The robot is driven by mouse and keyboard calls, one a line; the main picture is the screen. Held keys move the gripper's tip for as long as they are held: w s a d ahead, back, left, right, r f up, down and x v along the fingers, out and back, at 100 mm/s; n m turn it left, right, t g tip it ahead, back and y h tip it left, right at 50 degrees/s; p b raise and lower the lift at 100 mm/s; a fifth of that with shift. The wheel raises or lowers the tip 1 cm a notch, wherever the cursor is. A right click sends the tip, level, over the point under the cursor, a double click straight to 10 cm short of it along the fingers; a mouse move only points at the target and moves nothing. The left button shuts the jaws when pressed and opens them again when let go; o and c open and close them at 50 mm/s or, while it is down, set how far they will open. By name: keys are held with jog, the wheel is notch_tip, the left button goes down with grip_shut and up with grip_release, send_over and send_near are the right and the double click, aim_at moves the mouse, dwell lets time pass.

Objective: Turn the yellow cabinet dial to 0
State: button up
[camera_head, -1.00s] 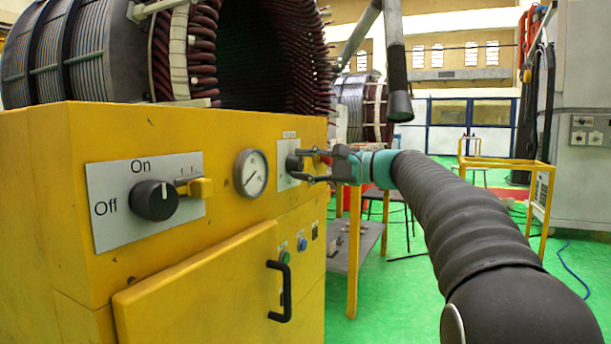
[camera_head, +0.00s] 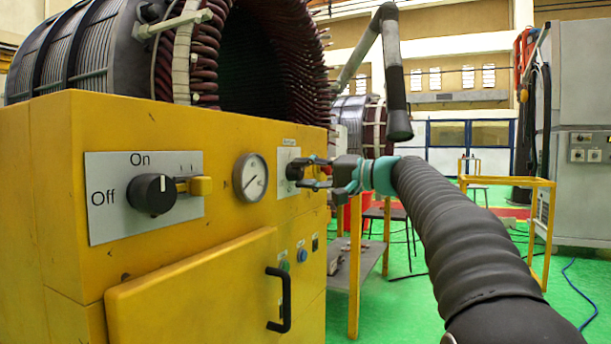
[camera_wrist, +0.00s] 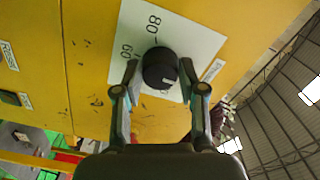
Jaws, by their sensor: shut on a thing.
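The yellow cabinet (camera_head: 233,130) carries a black round dial (camera_head: 292,170) on a white plate at the right end of its front. In the wrist view the dial (camera_wrist: 160,68) sits on the white plate (camera_wrist: 192,42), where 80 and 60 can be read. A small pale mark shows on the dial's near edge. No 0 is visible. My gripper (camera_head: 309,172) reaches the dial from the right. In the wrist view its two fingers are closed on opposite sides of the dial. The dial stays on its plate.
Left of the dial are a round gauge (camera_head: 251,177) and a large black On/Off knob (camera_head: 154,194). Below are small buttons (camera_head: 302,255) and a cabinet door with a black handle (camera_head: 281,300). A yellow frame table (camera_head: 354,262) stands behind my arm.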

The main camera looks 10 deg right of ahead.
jog(key=shift+n, duration=0.3)
dwell(0.4)
jog(key=o, duration=1.1)
jog(key=shift+o, duration=0.2)
jog(key=v, duration=1.2)
